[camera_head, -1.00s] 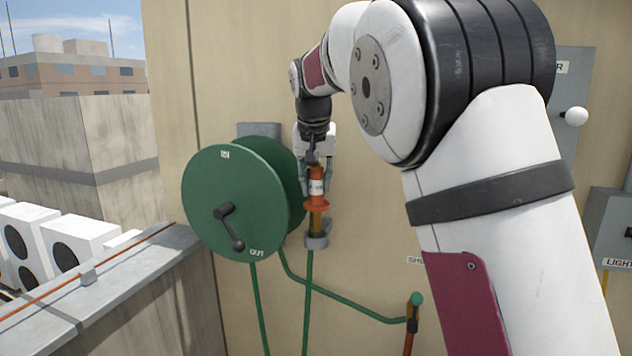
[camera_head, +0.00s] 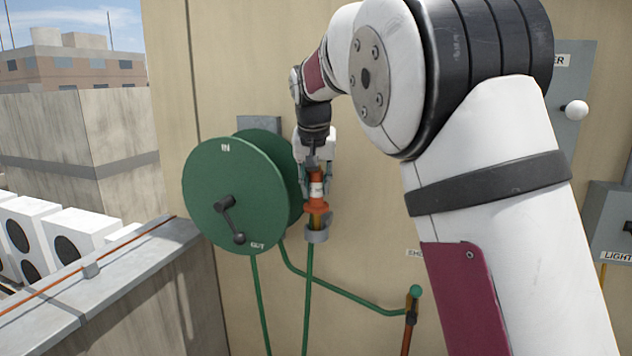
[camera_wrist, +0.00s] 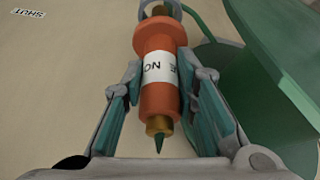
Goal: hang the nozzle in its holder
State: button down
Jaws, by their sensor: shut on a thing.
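The nozzle (camera_head: 316,205) is orange with a white label and a brass section at its lower end. It stands about upright in the head view. My gripper (camera_head: 317,184) is shut on its upper part from above. The grey ring-shaped holder (camera_head: 317,236) is on the wall below. The nozzle's brass section reaches down into or just behind the ring's rim; the exact seating is hard to see. A green hose (camera_head: 307,290) hangs below the holder.
A green hose reel (camera_head: 212,180) with a black crank stands close left of the nozzle. A green-knobbed valve (camera_head: 413,300) is at lower right, with a hose running to it. Grey boxes (camera_head: 612,235) are on the wall at far right. My arm covers much of the wall.

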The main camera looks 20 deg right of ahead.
aim_at(316, 196)
jog(key=shift+f, duration=2.05)
dwell(0.6)
jog(key=c, duration=1.2)
grip_release()
jog(key=v, duration=1.1)
jog(key=s+d+r+y, duration=0.1)
jog(key=s+d+r, duration=0.1)
jog(key=s, duration=0.7)
jog(key=s+f+n, duration=0.1)
jog(key=s+f, duration=0.3)
jog(key=s, duration=0.4)
jog(key=s+f+n, duration=0.1)
jog(key=s+f, duration=0.3)
jog(key=s, duration=0.5)
jog(key=s+f+n+t, duration=0.1)
jog(key=s+f, duration=0.3)
jog(key=s, duration=0.5)
jog(key=shift+s+f+n+y, duration=0.2)
jog(key=shift+s+n+y, duration=0.1)
jog(key=shift+n, duration=0.1)
